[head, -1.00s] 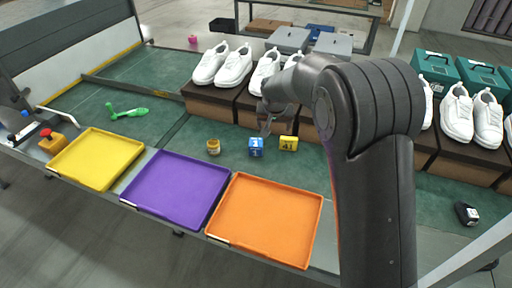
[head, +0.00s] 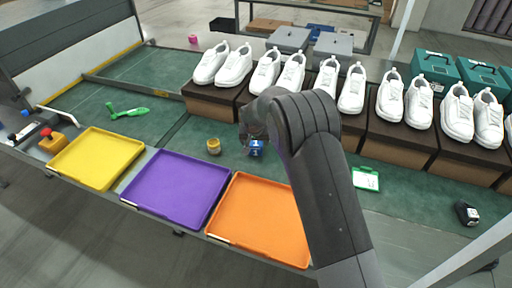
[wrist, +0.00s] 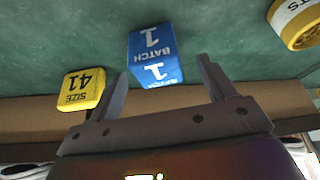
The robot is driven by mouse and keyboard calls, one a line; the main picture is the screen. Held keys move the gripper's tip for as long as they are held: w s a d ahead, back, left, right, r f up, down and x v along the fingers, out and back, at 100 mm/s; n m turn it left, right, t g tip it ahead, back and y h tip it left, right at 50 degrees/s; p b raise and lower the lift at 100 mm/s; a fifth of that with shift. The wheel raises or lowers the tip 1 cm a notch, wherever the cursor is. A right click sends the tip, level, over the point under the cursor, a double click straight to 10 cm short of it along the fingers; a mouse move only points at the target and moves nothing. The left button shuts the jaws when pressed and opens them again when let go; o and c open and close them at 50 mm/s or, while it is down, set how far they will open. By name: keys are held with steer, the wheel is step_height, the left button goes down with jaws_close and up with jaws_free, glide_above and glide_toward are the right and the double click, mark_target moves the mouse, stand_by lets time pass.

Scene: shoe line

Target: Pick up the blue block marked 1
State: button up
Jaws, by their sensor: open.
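The blue block (head: 257,148) stands on the green surface behind the purple and orange trays, its upper part partly hidden by my arm in the head view. In the wrist view the blue block (wrist: 152,52) shows "BATCH 1" on two faces. My gripper (wrist: 163,70) is open and empty, its two fingers on either side of the block as seen there. I cannot tell how far the fingertips are from it. In the head view my fingers are mostly hidden by my own wrist.
A yellow "SIZE 41" block (wrist: 84,88) is close beside the left finger. A yellow-brown jar (head: 214,146) stands left of the blue block. Yellow (head: 98,158), purple (head: 176,188) and orange (head: 258,222) trays lie in front. Boxes with white shoes (head: 352,90) line the back.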

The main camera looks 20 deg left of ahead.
mark_target(256, 142)
steer(key=shift+w+x, duration=0.15)
steer(key=shift+x, duration=0.95)
steer(key=shift+w+x, duration=0.15)
steer(key=shift+x, duration=1)
steer(key=shift+d+r, duration=0.1)
steer(key=shift+c, duration=0.3)
steer(key=c, duration=1.1)
